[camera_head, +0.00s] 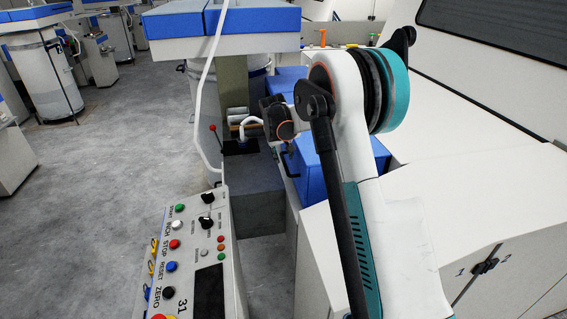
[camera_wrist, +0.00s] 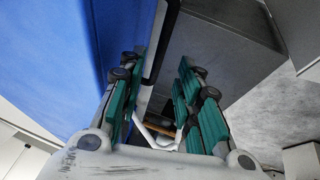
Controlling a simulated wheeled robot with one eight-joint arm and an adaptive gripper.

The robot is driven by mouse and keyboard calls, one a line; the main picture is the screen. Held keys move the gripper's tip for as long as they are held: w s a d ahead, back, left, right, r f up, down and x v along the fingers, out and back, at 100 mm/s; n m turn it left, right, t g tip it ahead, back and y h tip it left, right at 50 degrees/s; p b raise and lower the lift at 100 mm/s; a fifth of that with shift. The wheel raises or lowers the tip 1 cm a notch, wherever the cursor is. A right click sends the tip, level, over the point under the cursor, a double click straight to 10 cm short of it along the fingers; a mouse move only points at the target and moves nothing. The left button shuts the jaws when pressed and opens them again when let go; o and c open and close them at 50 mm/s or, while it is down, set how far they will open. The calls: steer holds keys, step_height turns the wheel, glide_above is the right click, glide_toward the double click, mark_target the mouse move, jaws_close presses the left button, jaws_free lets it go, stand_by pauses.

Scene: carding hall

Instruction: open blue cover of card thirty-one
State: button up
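The panel marked 31 (camera_head: 172,306) stands at the lower left of the head view. The blue cover (camera_head: 309,168) is beside my arm, partly hidden by it, with a dark handle (camera_head: 284,162) on its left side. In the wrist view, a blue surface (camera_wrist: 50,60), apparently the cover, fills the left. A dark bar (camera_wrist: 161,45), likely its handle, runs down toward the space between my fingers. My gripper (camera_wrist: 160,75) is open, its green-padded fingers apart, and I see nothing clamped. It is small in the head view (camera_head: 246,127); contact with the bar cannot be told.
A grey box (camera_head: 255,190) lies below my gripper. A white pipe (camera_head: 199,110) runs down left of it, and a blue-topped unit (camera_head: 225,20) is behind. White cabinets (camera_head: 480,150) close off the right. The grey floor (camera_head: 100,180) at left is open.

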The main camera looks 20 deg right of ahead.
mark_target(284, 163)
steer(key=x, duration=0.5)
steer(key=shift+w+f+b, duration=0.1)
steer(key=shift+f+b, duration=0.25)
steer(key=shift+b, duration=0.05)
steer(key=shift+c, duration=0.2)
jaws_close()
